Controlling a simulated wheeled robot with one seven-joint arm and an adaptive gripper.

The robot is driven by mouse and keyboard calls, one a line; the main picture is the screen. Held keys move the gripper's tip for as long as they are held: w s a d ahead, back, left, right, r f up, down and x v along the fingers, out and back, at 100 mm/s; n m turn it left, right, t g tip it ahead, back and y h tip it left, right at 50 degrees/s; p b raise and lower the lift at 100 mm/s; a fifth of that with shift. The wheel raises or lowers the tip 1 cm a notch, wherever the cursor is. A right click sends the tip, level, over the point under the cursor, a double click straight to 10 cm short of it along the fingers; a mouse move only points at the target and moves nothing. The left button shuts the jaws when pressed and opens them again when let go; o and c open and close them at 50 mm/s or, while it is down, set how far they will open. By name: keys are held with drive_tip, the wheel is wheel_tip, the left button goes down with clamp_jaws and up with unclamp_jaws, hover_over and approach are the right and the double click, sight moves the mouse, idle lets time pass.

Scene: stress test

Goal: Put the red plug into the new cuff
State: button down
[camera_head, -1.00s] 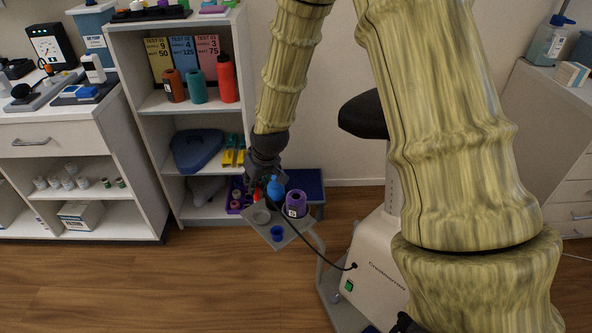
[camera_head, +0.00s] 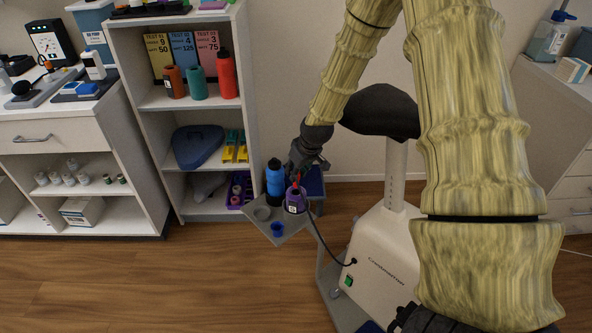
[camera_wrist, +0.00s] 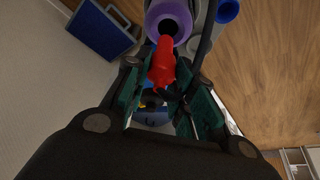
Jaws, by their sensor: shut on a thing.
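The red plug (camera_wrist: 163,65) is between the fingers of my gripper (camera_wrist: 160,88) in the wrist view, which is shut on it. In the head view my gripper (camera_head: 298,172) is right above the purple cuff (camera_head: 294,204), which carries a white label and stands upright on a small grey tray (camera_head: 270,234). In the wrist view the plug's far end overlaps the dark opening of the purple cuff (camera_wrist: 181,18). I cannot tell whether the tip is inside the opening or just above it. A black cable runs from the plug area to the white compressor unit.
A blue bottle (camera_head: 275,180) stands just left of my gripper. A blue cup (camera_head: 277,230) and a grey dish (camera_head: 262,213) share the tray. The white compressor (camera_head: 375,262) stands to the right. A shelf (camera_head: 180,98) with several bottle-like cylinders is behind left.

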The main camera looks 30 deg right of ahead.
sight(296, 182)
drive_tip(key=shift+f+b, duration=1.4)
drive_tip(key=shift+f, duration=0.1)
drive_tip(key=shift+f+b, duration=0.4)
drive_tip(key=shift+f, duration=0.9)
drive_tip(key=c, duration=1.1)
unclamp_jaws()
drive_tip(key=shift+v, duration=5.95)
